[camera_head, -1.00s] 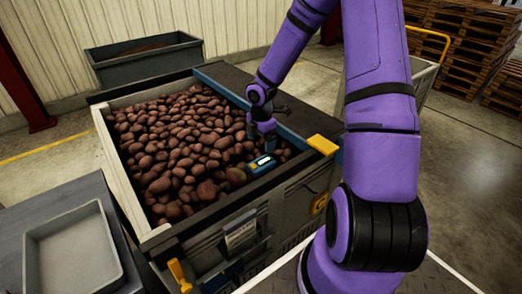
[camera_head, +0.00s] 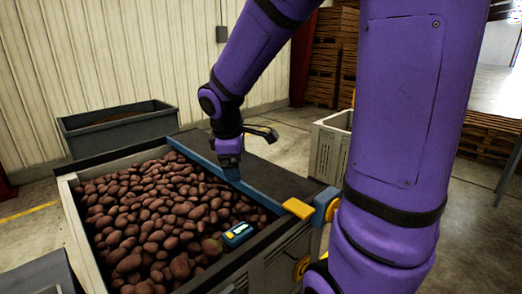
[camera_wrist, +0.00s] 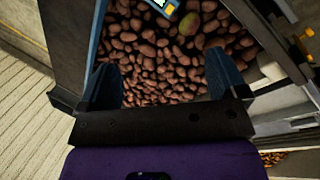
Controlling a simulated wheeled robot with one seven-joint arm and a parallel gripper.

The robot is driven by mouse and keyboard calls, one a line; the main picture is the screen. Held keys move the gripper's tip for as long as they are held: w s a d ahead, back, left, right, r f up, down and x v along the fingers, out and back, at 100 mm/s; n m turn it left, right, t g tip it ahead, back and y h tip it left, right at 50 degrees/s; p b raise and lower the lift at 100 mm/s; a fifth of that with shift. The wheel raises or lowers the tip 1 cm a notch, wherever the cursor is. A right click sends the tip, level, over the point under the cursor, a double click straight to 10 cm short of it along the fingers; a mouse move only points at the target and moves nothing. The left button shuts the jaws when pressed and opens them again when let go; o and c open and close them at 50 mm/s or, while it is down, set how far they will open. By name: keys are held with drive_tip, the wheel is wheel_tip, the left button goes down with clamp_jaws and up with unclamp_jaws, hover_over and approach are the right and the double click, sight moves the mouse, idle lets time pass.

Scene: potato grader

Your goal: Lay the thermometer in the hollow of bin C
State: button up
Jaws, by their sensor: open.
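The thermometer (camera_head: 238,234), a small blue device with a pale display and yellow on its end, lies on the potatoes near the right wall of a large bin (camera_head: 68,200). In the wrist view only part of the thermometer (camera_wrist: 165,7) shows at the top edge. My gripper (camera_head: 232,172) is open and empty, behind the thermometer and apart from it, over the blue rail side. In the wrist view its two fingers (camera_wrist: 162,88) stand wide apart with potatoes beyond them. A yellow plate on the bin's outer side is partly cut off by my arm; its letter is unreadable.
A blue rail (camera_head: 255,188) with a yellow block (camera_head: 298,208) runs along the bin's right side. A greenish potato (camera_head: 212,247) lies beside the thermometer. A grey bin (camera_head: 118,126) stands behind at left, a pale crate (camera_head: 328,145) at right. Dark surface lies beyond the rail.

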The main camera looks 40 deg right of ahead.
drive_tip(key=s+a+r+m+t+y, duration=0.1)
drive_tip(key=s+a+r+m, duration=0.2)
drive_tip(key=s, duration=0.5)
drive_tip(key=s+a+r+m+t+y, duration=0.2)
drive_tip(key=s+a+r+m, duration=0.2)
drive_tip(key=s, duration=0.5)
wheel_tip(320, 180, up, 4)
drive_tip(key=shift+s+f+m+t, duration=0.15)
drive_tip(key=shift+m+t, duration=0.15)
drive_tip(key=shift+m, duration=0.7)
